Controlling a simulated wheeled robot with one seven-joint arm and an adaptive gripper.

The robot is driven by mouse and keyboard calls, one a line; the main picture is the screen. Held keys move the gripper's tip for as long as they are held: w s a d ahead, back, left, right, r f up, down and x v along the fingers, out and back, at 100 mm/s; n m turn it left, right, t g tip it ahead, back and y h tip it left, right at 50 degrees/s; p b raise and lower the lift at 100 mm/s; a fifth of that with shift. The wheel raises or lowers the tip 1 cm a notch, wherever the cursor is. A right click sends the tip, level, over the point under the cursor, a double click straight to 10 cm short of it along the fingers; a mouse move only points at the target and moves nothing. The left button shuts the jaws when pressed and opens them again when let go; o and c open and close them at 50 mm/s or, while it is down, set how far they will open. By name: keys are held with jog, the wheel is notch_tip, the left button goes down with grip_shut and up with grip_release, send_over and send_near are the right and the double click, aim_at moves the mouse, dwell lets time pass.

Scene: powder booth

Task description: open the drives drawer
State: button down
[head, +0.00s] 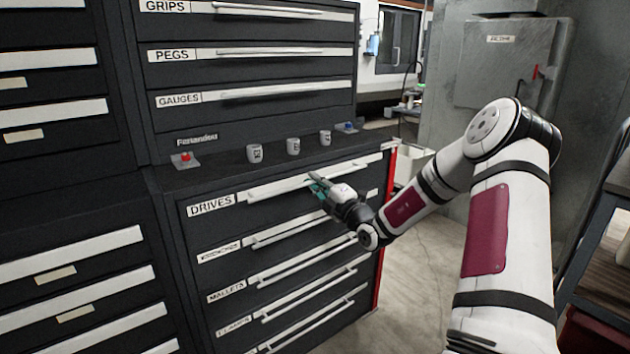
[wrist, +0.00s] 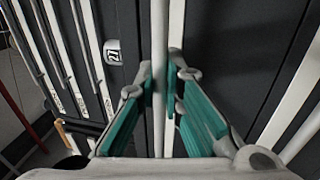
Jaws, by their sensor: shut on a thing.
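The drives drawer (head: 270,208) is the top drawer of the dark lower cabinet, with a white "DRIVES" label (head: 211,205) at its left. Its front looks flush with the drawers below, so it appears closed. Its long pale handle (head: 270,188) runs across the top of the front. My gripper (head: 317,186) is at the handle, right of its middle. In the wrist view, my gripper's teal-padded fingers (wrist: 163,85) are shut on the handle bar (wrist: 159,35), one on each side. The part of the handle behind the fingers is hidden.
Below are more handled drawers, including "MALLETS" (head: 226,291). Three white cups, one at the left (head: 254,153), stand on the ledge between a red button (head: 185,158) and a blue one (head: 346,127). Open floor (head: 425,255) lies to the right, before a grey cabinet (head: 505,65).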

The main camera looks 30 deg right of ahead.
jog(key=s+d+p, duration=0.1)
jog(key=s+p, duration=1.6)
jog(key=s, duration=1.5)
jog(key=c, duration=1.7)
grip_release()
jog(key=s, duration=0.4)
jog(key=s+f, duration=0.1)
jog(key=s, duration=0.3)
jog(key=s+f, duration=0.1)
jog(key=s, duration=0.2)
jog(key=shift+s+d+f, duration=0.2)
jog(key=shift+s+d, duration=0.05)
jog(key=shift+s, duration=0.15)
